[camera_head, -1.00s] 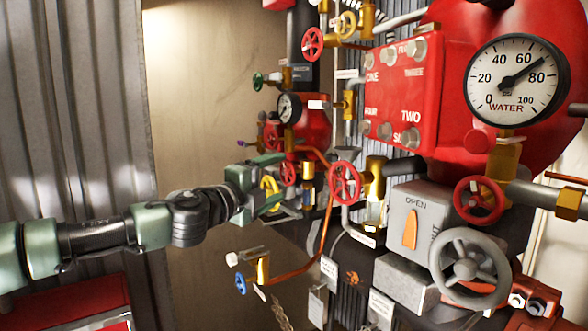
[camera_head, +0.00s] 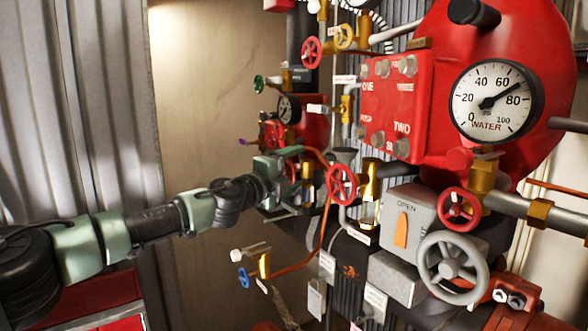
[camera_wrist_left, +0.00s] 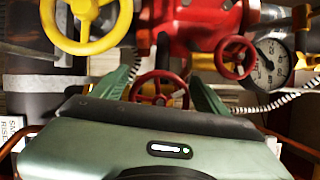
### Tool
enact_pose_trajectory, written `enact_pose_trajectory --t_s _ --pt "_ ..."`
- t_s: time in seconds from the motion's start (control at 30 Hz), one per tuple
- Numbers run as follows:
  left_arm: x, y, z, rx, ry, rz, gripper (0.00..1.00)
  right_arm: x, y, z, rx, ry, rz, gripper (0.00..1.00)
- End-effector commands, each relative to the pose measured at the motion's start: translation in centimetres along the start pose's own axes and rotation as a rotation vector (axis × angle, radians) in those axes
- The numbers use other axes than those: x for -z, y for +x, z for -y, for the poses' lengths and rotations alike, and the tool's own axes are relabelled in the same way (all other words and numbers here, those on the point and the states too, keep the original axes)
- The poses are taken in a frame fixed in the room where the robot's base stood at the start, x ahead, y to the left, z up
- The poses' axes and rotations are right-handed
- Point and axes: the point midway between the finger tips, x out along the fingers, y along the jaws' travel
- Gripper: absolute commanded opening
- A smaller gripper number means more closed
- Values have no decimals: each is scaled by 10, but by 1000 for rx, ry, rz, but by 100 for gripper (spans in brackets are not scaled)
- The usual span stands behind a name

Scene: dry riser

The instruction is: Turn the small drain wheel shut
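My left gripper (camera_head: 291,178) reaches in from the left to the pipework. It also shows in the left wrist view (camera_wrist_left: 163,76), where its two green fingers stand apart. A small red wheel (camera_wrist_left: 160,77) shows between and beyond the fingers, its lower part hidden by the gripper body. I cannot tell whether the fingers touch it. In the head view the gripper mostly hides this area. No label marks the drain wheel. A small blue wheel (camera_head: 244,278) on a brass valve sits lower, below the gripper. My right gripper is not in view.
A yellow wheel (camera_wrist_left: 85,48) and another red wheel (camera_wrist_left: 235,57) are close above the fingers.

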Motion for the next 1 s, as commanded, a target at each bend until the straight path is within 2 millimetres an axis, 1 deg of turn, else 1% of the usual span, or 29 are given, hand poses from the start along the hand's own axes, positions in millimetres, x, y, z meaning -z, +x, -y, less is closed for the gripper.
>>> enact_pose_trajectory --t_s 0.03,0.07,0.1,0.17,0.2,0.6,1.0 --pt "0 0 0 0 0 0 58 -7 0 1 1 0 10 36" --pt "0 0 0 0 0 0 49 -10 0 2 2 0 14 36" --pt "0 0 0 0 0 0 38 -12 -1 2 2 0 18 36" --pt "0 0 0 -1 0 0 21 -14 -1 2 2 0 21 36" --pt "0 0 0 -1 0 0 15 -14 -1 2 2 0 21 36" --pt "0 0 -2 -2 0 0 16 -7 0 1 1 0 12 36" --pt "0 0 -3 -3 0 0 16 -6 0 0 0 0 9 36"
